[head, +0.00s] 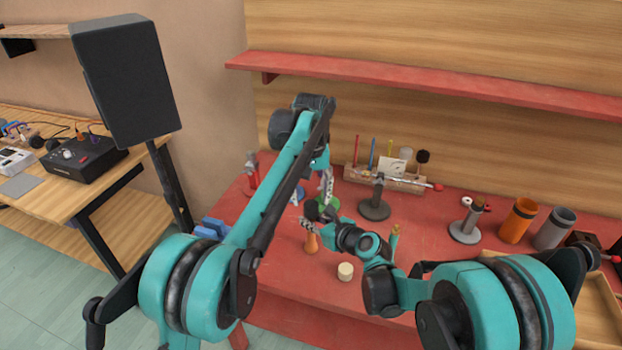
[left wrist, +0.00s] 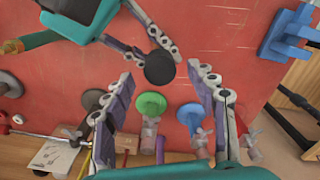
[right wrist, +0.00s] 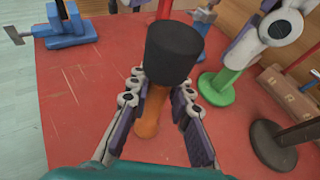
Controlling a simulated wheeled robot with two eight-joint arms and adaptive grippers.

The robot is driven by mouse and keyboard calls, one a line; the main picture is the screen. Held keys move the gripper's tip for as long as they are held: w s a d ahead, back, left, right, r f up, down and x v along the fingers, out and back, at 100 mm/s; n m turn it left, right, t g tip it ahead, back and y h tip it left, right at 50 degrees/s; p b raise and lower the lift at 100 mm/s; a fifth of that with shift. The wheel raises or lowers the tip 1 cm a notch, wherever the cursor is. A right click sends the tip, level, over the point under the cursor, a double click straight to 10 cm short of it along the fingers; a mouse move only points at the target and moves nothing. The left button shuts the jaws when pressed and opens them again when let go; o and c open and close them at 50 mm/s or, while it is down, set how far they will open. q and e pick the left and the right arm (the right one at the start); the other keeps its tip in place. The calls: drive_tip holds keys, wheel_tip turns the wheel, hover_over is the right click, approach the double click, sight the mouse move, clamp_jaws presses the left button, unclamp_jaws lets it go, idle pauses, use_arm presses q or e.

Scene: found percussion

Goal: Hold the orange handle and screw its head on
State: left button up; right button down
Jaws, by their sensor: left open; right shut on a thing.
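The orange handle (head: 311,243) stands upright near the middle of the red table; it also shows in the right wrist view (right wrist: 152,108). A black cylindrical head (right wrist: 175,52) sits at its top; I cannot tell whether it is threaded on. My right gripper (right wrist: 160,86) is shut on the handle just below the head. My left gripper (left wrist: 160,73) is open, coming from above, with the black head (left wrist: 159,68) appearing between its fingertips in the left wrist view. The fingers look apart from the head. The left wrist view hides the handle under the head.
Green-based (left wrist: 150,104) and blue-based (left wrist: 190,113) stands are close behind the handle. A dark-based stand (head: 375,209) is to the right. A blue vise-like piece (left wrist: 285,35) is at the table's side. Orange (head: 518,221) and grey cups (head: 554,229) stand far right.

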use_arm(q)
wheel_tip(320, 180, up, 8)
drive_tip(key=shift+r, duration=0.2)
use_arm(e)
drive_tip(key=c, duration=1.3)
unclamp_jaws()
drive_tip(key=v, duration=1.2)
